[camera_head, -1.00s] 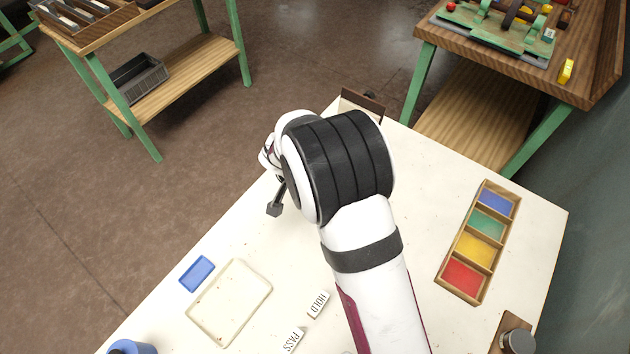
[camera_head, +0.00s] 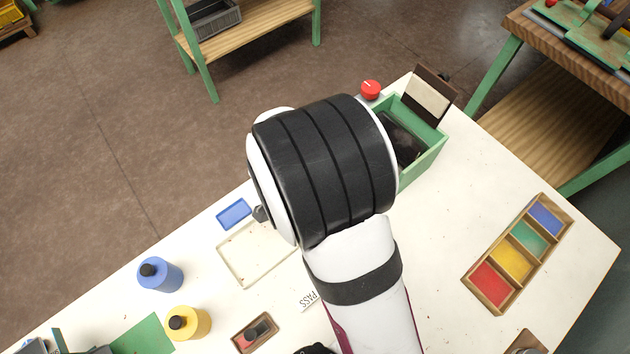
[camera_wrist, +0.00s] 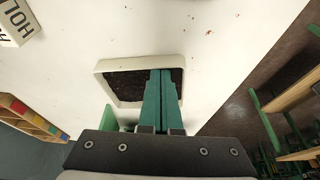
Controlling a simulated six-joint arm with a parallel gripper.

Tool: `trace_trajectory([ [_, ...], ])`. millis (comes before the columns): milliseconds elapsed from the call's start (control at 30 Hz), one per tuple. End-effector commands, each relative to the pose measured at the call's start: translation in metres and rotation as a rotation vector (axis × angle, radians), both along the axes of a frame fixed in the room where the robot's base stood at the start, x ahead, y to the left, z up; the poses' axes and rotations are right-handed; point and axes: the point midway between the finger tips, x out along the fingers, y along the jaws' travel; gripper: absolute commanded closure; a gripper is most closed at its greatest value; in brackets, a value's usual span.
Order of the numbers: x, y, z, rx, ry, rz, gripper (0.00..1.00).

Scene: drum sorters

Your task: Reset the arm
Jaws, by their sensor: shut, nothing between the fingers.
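My gripper (camera_wrist: 161,100) shows in the wrist view with its two green fingers pressed together and nothing between them.
A green box (camera_head: 425,157) with a red knob (camera_head: 370,90) stands behind my arm. A four-colour sorter (camera_head: 513,259) lies at right. Blue (camera_head: 160,275) and yellow (camera_head: 189,323) bottles stand front left. A cream tray (camera_head: 233,276) lies left of my arm.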

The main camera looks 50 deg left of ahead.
Motion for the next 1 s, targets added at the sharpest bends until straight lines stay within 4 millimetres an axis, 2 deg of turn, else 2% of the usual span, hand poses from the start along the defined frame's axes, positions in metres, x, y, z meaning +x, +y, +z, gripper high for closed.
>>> trace_trajectory([
  [67,-0.004,0.001,0.011,0.005,-0.001,0.002,1.0],
  [300,-0.024,0.001,0.068,0.006,0.0,0.001,1.0],
  [400,-0.03,0.001,0.084,0.004,-0.001,0.0,1.0],
  [567,-0.033,0.0,0.093,0.001,0.001,0.0,1.0],
  [667,-0.025,-0.008,0.098,-0.005,0.005,-0.016,1.0],
  [733,0.0,-0.033,0.112,-0.021,0.023,-0.068,1.0],
  [767,0.014,-0.052,0.12,-0.033,0.037,-0.1,1.0],
  [800,0.032,-0.085,0.134,-0.047,0.065,-0.152,1.0],
  [867,0.051,-0.144,0.154,-0.061,0.125,-0.235,1.0],
  [900,0.054,-0.185,0.166,-0.059,0.176,-0.291,1.0],
  [933,0.051,-0.216,0.174,-0.049,0.217,-0.33,1.0],
  [1000,0.031,-0.272,0.188,0.004,0.303,-0.399,1.0],
])
